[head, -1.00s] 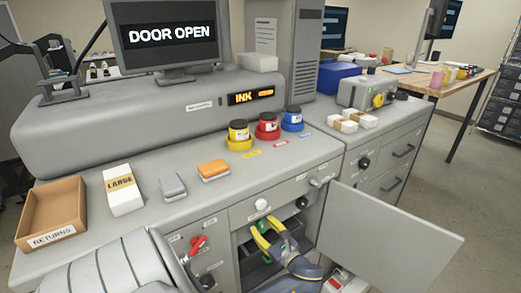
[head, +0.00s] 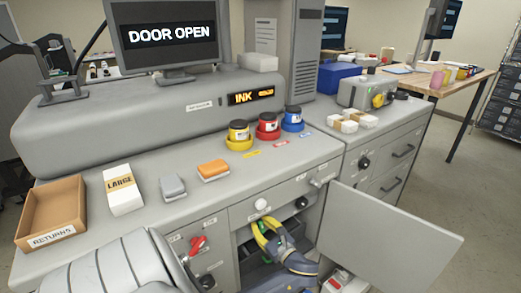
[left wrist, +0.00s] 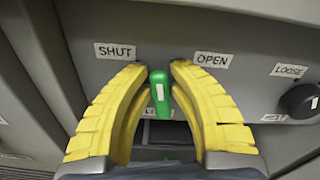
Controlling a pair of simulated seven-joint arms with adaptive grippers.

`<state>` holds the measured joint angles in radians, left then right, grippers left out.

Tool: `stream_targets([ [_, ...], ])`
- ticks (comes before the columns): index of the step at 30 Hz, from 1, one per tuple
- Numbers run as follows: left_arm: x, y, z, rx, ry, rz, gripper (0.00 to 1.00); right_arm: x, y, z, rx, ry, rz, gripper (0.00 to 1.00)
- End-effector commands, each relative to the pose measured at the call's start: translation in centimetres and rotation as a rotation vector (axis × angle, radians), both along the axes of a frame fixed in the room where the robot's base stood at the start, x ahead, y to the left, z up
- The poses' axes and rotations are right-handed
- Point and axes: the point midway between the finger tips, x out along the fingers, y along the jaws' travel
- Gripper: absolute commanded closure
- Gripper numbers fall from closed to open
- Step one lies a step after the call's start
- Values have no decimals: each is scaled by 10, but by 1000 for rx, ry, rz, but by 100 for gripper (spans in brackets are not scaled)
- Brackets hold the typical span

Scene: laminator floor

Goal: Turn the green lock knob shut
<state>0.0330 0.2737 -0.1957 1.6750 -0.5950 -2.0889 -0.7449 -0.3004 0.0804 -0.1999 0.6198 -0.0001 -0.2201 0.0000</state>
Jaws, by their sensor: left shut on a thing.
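The green lock knob (left wrist: 159,93) shows in the left wrist view, standing roughly upright between a SHUT label (left wrist: 115,51) on its left and an OPEN label (left wrist: 212,60) on its right. My left gripper (left wrist: 157,80) has its yellow fingers on both sides of the knob, closed on it. My right gripper is in neither view.
The open cabinet door (head: 390,235) stands out to the right of my gripper. A black knob (left wrist: 300,100) with a LOOSE label is right of the green knob. The screen (head: 172,37) reads DOOR OPEN. Ink jars and boxes stand on the counter above.

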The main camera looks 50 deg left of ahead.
Motion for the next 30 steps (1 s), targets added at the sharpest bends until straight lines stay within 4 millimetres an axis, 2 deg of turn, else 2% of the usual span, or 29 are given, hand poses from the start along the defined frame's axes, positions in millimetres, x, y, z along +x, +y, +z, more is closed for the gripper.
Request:
stream_targets([
  [11, -1, 0, -1, -6, -43, 1, 100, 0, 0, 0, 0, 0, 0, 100],
  [30, -8, 0, -4, -47, -470, 2, 100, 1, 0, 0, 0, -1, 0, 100],
])
